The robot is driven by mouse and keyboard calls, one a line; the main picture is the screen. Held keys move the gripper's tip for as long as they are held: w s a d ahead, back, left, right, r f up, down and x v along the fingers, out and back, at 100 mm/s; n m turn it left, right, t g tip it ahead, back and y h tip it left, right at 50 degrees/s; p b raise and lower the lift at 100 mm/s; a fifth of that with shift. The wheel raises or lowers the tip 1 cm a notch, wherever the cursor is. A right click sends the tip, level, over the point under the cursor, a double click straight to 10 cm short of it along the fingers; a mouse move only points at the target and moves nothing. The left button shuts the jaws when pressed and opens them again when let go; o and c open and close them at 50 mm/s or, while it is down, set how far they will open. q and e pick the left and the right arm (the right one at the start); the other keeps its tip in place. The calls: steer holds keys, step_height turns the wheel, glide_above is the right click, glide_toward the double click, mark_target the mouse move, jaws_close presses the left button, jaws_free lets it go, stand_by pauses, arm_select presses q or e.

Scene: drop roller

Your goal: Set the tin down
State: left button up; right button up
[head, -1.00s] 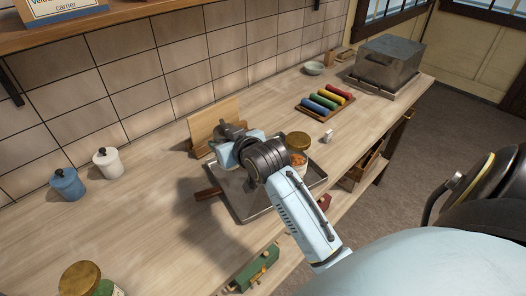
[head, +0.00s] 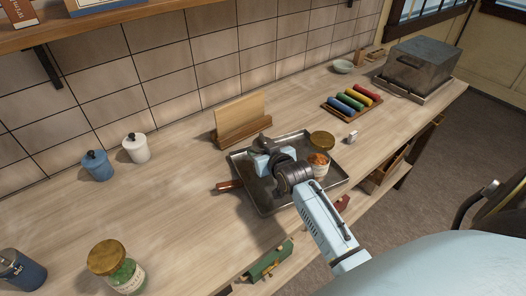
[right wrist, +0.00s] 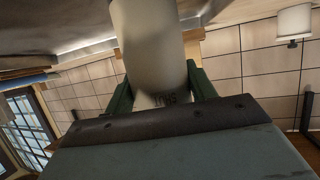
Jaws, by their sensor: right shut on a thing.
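My right gripper (head: 263,160) is over the metal tray (head: 265,205) on the counter. In the right wrist view its green fingers (right wrist: 160,88) are shut on a pale, round tin (right wrist: 148,45), one on each side. The tin has small dark lettering near the gripper. In the head view the gripper and wrist hide nearly all of the tin. I cannot tell whether its base touches the tray. My left gripper is not in view.
A brass-lidded jar with orange contents (head: 318,165) stands at the tray's right side, close to my wrist. A wooden holder with a board (head: 240,122) stands behind the tray. White (head: 136,148) and blue (head: 96,166) canisters are left. Counter between them and the tray is clear.

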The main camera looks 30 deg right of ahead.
steer(key=o, duration=1.1)
steer(key=shift+f, duration=0.15)
steer(key=shift+r, duration=0.25)
steer(key=shift+s+a, duration=0.1)
steer(key=shift+s, duration=0.25)
steer(key=v, duration=1.1)
steer(key=shift+p, duration=0.45)
steer(key=shift+s+r, duration=0.1)
steer(key=shift+r, duration=0.05)
